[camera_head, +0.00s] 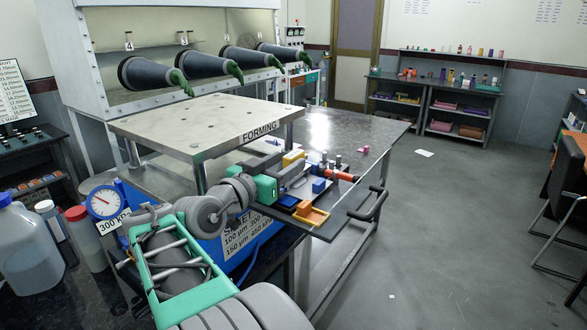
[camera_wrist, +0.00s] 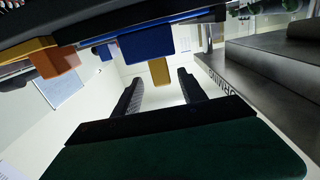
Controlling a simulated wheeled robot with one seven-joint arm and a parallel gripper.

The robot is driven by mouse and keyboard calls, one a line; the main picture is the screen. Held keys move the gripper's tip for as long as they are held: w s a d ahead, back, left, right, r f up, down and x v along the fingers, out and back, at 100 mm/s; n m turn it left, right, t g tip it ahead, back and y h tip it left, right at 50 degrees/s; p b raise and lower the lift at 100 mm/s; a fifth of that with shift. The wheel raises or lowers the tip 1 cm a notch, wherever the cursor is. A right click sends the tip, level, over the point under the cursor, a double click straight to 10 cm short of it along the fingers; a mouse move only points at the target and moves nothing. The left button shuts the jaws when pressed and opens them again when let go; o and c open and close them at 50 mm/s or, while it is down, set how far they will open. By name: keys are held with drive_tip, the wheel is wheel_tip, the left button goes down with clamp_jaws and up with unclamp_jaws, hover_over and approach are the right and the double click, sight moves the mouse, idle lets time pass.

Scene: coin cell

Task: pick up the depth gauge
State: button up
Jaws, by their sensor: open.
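My gripper (camera_head: 288,174) reaches over the cluttered work surface beside the raised metal plate. In the wrist view its two black fingers (camera_wrist: 158,88) stand apart with nothing between them. A blue block (camera_wrist: 145,43) and a yellow piece (camera_wrist: 159,71) show just beyond the fingertips. In the head view a yellow piece (camera_head: 292,158) and a blue block (camera_head: 319,186) lie near my gripper. I cannot tell for certain which of these small parts is the depth gauge; my gripper and arm hide part of the surface.
The raised metal plate (camera_head: 200,121) marked FORMING stands close to my arm. An orange tray (camera_head: 311,214) and a red-orange piece (camera_head: 343,176) lie right of my gripper. A round dial gauge (camera_head: 104,202) and bottles stand left. The dark tabletop (camera_head: 350,128) behind is mostly clear.

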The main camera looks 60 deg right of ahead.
sight(294, 154)
drive_tip(key=d, duration=0.3)
drive_tip(key=d+p, duration=0.1)
drive_tip(key=shift+s+d, duration=0.25)
drive_tip(key=shift+a, duration=0.1)
drive_tip(key=shift+c, duration=0.2)
clamp_jaws()
